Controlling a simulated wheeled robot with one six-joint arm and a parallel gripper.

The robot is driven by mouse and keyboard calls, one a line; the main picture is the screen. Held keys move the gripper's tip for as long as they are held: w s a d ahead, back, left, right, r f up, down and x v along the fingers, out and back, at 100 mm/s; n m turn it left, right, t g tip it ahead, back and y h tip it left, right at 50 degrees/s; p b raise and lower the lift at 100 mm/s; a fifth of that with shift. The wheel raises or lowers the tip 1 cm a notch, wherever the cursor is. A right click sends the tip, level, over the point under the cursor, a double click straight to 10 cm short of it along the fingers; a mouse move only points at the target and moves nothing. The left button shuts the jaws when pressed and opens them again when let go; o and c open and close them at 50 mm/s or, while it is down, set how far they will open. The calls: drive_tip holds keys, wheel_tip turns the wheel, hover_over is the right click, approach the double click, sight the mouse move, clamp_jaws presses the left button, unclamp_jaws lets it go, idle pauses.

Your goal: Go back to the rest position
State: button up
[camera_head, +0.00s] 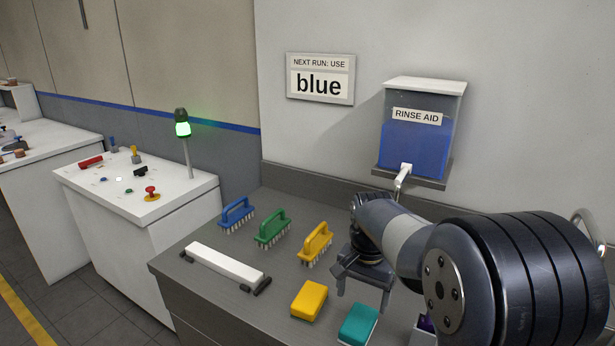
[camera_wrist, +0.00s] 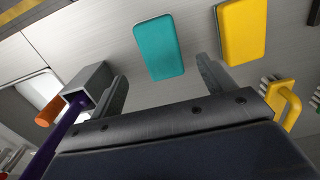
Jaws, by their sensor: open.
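My gripper (camera_head: 363,288) is over the right part of the grey counter, pointing down. Its two fingers are spread with nothing between them. A yellow sponge (camera_head: 309,300) lies left of it in the head view, and a teal sponge (camera_head: 358,325) lies near it toward the front. In the wrist view the teal sponge (camera_wrist: 158,48) and yellow sponge (camera_wrist: 241,33) lie beyond the fingers, apart from them. A grey square holder (camera_wrist: 92,80) with a purple handle (camera_wrist: 62,138) is close to the left finger there. My arm hides much of the counter's right side.
Blue (camera_head: 236,213), green (camera_head: 272,229) and yellow (camera_head: 315,243) brushes stand in a row on the counter (camera_head: 215,297), behind a white bar (camera_head: 226,263). A rinse aid dispenser (camera_head: 419,137) hangs on the wall behind my arm. A sign (camera_head: 320,80) reads "NEXT RUN: USE blue".

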sight(358, 320)
wheel_tip(358, 320, down, 9)
drive_tip(key=shift+r, duration=0.15)
drive_tip(key=shift+w+r, duration=0.1)
drive_tip(key=shift+r, duration=1.6)
